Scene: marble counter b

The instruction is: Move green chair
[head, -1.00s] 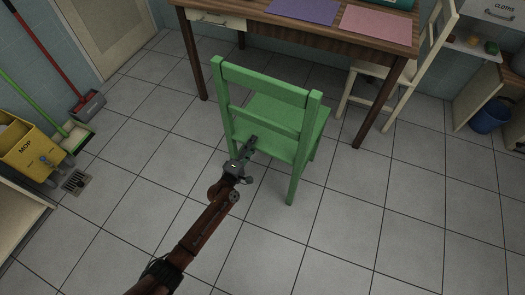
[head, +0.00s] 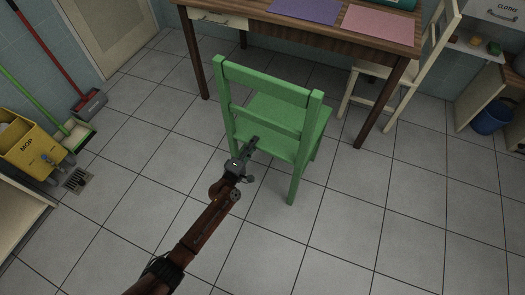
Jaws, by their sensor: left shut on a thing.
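The green chair (head: 265,80) stands upright on the tiled floor in the head view, its back toward me and its seat (head: 287,112) toward the table. My left gripper (head: 252,146) is at the lower part of the chair's back, near its left post, and is shut on the chair. The exact contact is partly hidden by the gripper itself. My right gripper is not in view.
A wooden table (head: 330,37) with purple and pink mats stands just behind the chair. A cream chair (head: 408,88) is at its right. A yellow mop bucket (head: 30,142), a broom and a dustpan (head: 90,103) are at the left. The floor (head: 340,235) in front is clear.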

